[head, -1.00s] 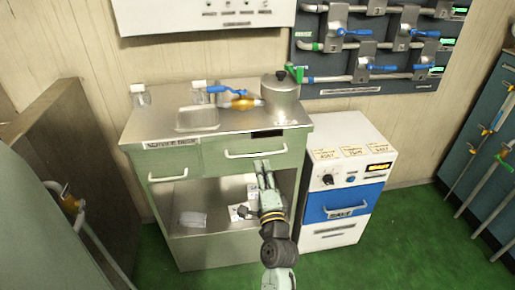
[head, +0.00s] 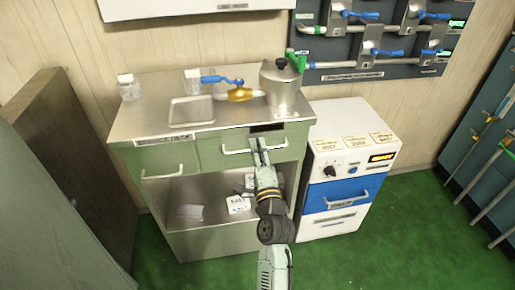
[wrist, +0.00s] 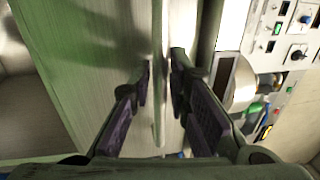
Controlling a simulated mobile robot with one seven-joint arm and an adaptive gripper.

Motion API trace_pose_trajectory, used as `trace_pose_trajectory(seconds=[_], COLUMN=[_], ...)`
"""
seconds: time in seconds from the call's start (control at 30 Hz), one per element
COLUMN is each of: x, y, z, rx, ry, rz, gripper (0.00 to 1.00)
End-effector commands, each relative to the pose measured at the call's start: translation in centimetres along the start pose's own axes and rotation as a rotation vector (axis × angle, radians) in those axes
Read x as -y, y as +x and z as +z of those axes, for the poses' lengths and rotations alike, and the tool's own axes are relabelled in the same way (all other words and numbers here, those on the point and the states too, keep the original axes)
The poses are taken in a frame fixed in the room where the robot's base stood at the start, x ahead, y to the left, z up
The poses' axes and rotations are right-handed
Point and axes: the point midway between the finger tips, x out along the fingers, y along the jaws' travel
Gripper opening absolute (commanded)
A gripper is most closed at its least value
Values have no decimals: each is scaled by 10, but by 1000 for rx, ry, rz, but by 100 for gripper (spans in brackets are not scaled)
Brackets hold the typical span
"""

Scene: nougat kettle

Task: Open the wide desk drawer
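The wide desk drawer (head: 215,153) is the pale green right-hand drawer under the steel worktop, and it looks closed. Its long white bar handle (head: 235,152) runs across the front. My gripper (head: 259,146) is at the right part of this handle. In the wrist view the handle (wrist: 159,90) shows as an upright pale bar between the two dark fingers of my gripper (wrist: 162,78). The fingers stand apart on either side of the bar, and I see no clear grip on it. The drawer front (wrist: 100,70) fills the left of that view.
A narrower drawer (head: 162,160) is to the left. A steel kettle (head: 284,95) and a blue-handled valve (head: 240,94) stand on the worktop (head: 150,115). A white and blue machine (head: 340,190) stands close on the right. An open shelf (head: 190,195) is below.

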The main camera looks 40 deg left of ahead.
Motion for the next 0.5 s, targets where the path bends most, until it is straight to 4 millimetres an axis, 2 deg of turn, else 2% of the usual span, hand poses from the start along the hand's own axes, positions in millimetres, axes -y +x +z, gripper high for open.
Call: trace_pose_trajectory(seconds=[0.2,0.5], x=[0,0], y=[0,0], z=[0,0], rx=[0,0], ry=[0,0], rz=[0,0], gripper=[0,0])
